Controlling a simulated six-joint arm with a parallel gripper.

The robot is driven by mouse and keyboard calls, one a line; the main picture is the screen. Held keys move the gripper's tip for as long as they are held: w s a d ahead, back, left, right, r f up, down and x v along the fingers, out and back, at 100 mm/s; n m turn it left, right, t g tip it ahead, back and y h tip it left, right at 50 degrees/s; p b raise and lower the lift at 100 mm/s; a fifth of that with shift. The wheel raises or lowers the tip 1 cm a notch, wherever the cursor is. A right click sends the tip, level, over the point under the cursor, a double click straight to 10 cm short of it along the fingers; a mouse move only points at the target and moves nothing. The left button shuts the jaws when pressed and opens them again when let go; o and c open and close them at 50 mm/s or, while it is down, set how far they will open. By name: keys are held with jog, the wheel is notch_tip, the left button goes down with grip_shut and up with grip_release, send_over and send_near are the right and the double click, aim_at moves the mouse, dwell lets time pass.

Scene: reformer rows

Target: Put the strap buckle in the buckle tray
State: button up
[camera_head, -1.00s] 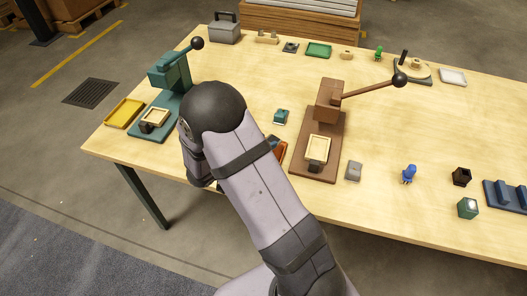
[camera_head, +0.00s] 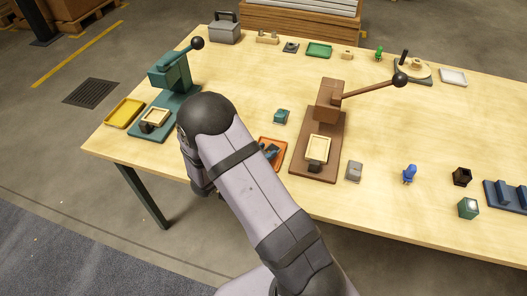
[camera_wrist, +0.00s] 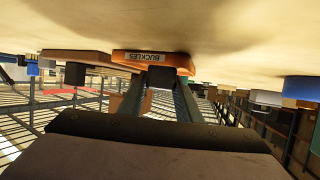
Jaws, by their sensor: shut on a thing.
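The buckle tray (camera_head: 283,141) is shallow and orange, between my arm and the brown press in the head view; my arm covers part of it. In the wrist view its wall with the "BUCKLES" label (camera_wrist: 125,55) is just beyond the fingertips. My gripper (camera_wrist: 160,88) is shut on a small dark block, the strap buckle (camera_wrist: 160,76), in line with the tray. I cannot tell whether the buckle touches the tray. In the head view my arm hides most of the gripper; a small blue-grey shape shows at the tray, too unclear to name.
The brown press (camera_head: 325,130) with its long lever stands close right of the tray. The teal press (camera_head: 170,100) is left of my arm, beside a yellow tray (camera_head: 124,113). A small teal block (camera_head: 281,116) lies behind the orange tray.

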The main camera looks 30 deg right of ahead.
jog(key=o, duration=1.2)
